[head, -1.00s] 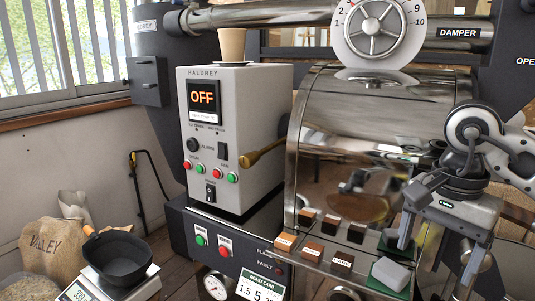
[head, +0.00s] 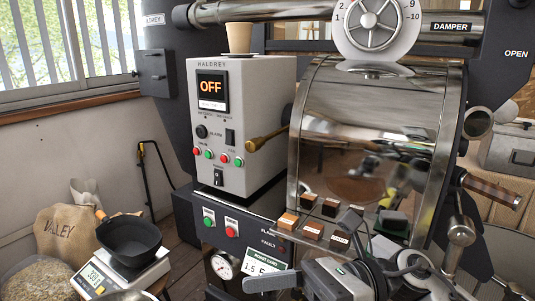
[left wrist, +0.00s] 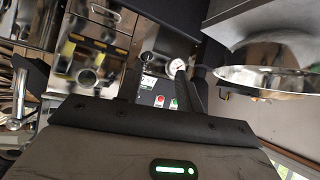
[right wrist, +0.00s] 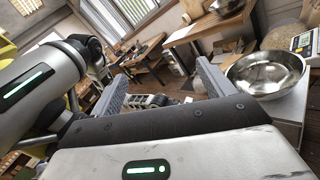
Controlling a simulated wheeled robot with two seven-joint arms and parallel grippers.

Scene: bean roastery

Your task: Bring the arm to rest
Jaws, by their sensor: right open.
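My left gripper is not seen in the head view.
The roaster drum (head: 370,125) and control box (head: 245,120) reading OFF stand ahead. Several small labelled blocks (head: 312,230) sit on the ledge close above my right arm. A black pan (head: 132,243) rests on a scale at left. A steel bowl (right wrist: 265,73) shows in the right wrist view.

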